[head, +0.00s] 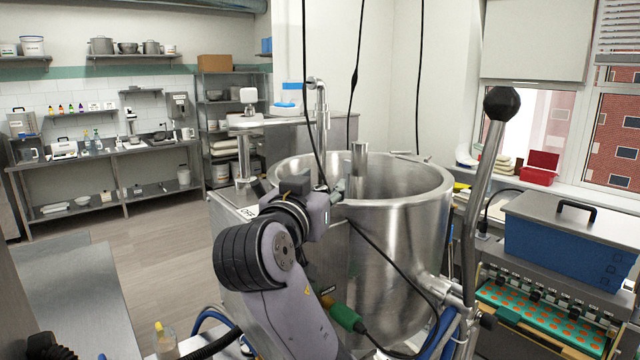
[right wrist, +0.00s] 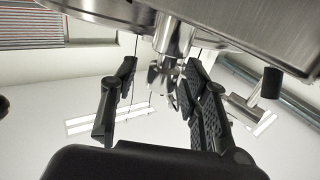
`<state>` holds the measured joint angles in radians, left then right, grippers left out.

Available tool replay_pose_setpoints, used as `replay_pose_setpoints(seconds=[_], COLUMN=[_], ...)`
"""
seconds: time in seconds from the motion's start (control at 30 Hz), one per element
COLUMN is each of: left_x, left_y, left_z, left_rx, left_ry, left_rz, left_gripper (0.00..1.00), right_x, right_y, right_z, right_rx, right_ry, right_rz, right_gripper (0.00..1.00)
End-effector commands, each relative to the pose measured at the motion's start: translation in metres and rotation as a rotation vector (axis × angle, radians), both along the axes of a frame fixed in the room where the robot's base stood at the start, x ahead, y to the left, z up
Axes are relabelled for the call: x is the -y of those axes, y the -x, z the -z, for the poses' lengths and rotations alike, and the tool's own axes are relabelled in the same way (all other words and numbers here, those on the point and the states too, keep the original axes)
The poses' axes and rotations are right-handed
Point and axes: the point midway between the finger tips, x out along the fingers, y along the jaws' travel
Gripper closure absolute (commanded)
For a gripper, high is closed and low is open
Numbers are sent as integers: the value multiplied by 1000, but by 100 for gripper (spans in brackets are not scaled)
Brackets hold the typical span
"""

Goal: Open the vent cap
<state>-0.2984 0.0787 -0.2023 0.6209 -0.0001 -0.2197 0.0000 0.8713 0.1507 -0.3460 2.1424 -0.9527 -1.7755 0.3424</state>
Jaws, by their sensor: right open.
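The steel kettle (head: 405,225) stands in the middle of the head view, with an upright metal tube (head: 359,165) showing at its opening. I cannot tell for sure which part is the vent cap. My right gripper (head: 335,190) is at the kettle's near left side, mostly hidden behind its own wrist. In the right wrist view my right gripper (right wrist: 160,72) is open, its black fingers spread. A shiny metal fitting with a winged end (right wrist: 165,75) shows between or just behind the fingertips; contact is unclear. My left gripper is not recognisable in the head view.
A lever with a black knob (head: 502,104) rises right of the kettle. A lidded blue container (head: 570,240) stands further right above a teal mould tray (head: 540,315). Black cables hang over the kettle. A steel bench (head: 75,290) is at lower left, with open floor behind it.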

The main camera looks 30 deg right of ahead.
Motion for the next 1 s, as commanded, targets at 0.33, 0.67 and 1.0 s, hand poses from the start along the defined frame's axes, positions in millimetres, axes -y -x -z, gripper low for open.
replay_pose_setpoints(seconds=[0.33, 0.67, 1.0], left_x=[-2, -2, -2], left_y=[2, 2, 2], left_z=[0, 0, 1], left_rx=[-3, -3, -3], left_ry=[-3, -3, -3], left_rz=[-1, -3, -3], left_gripper=[42, 42, 42], right_x=[0, 0, 0], right_y=[0, 0, 1], right_z=[0, 0, 0], right_rx=[0, 0, 0], right_ry=[0, 0, 0], right_rz=[0, 0, -7], right_gripper=[73, 95, 100])
